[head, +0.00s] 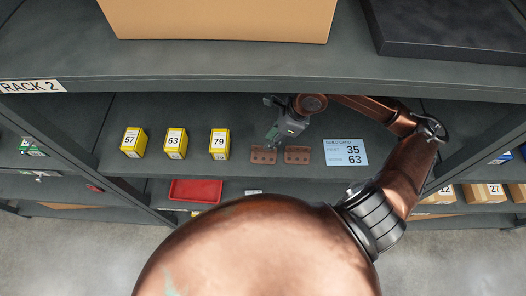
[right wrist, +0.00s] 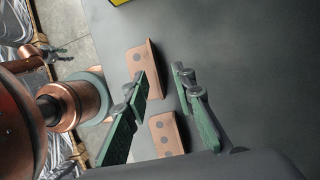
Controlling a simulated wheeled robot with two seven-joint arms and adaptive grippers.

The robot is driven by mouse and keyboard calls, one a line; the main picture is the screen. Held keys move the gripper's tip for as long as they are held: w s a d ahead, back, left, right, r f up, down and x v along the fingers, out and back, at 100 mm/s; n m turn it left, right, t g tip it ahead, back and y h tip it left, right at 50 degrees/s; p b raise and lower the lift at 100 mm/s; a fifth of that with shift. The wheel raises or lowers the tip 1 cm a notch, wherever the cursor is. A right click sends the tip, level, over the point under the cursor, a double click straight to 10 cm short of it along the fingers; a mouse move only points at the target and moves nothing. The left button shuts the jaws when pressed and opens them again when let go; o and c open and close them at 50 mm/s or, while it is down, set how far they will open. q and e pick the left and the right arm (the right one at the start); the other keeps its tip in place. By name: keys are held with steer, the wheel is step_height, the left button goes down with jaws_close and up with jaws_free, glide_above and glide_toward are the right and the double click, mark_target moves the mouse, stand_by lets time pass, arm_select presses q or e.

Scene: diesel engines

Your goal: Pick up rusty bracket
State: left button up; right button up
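Two rusty brown brackets with dark holes lie side by side on the middle shelf: a left one (head: 263,156) and a right one (head: 297,155). My right gripper (head: 275,136) is just behind and above them, pointing down. In the right wrist view its green fingers (right wrist: 161,77) are apart with nothing between them. One bracket (right wrist: 148,68) shows beyond the fingertips, and the other bracket (right wrist: 167,134) lies lower in that picture. My left gripper (right wrist: 52,50) seems to show small at the upper left of the right wrist view; its fingers are too small to read.
Three yellow boxes numbered 57 (head: 133,142), 63 (head: 174,143) and 79 (head: 219,144) stand left of the brackets. A blue build card (head: 346,152) reading 35 and 63 lies to their right. The upper shelf (head: 200,62) hangs above; a red tray (head: 195,190) sits lower.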

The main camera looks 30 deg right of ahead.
mark_target(264, 155)
steer(key=p+x, duration=0.1)
steer(key=x, duration=0.2)
steer(key=shift+s+a+f+p, duration=0.15)
steer(key=shift+a+p, duration=0.2)
steer(key=shift+a, duration=0.05)
steer(key=shift+w+a+f, duration=0.1)
steer(key=shift+w+f, duration=0.1)
steer(key=shift+f, duration=0.45)
steer(key=shift+c, duration=0.4)
jaws_close()
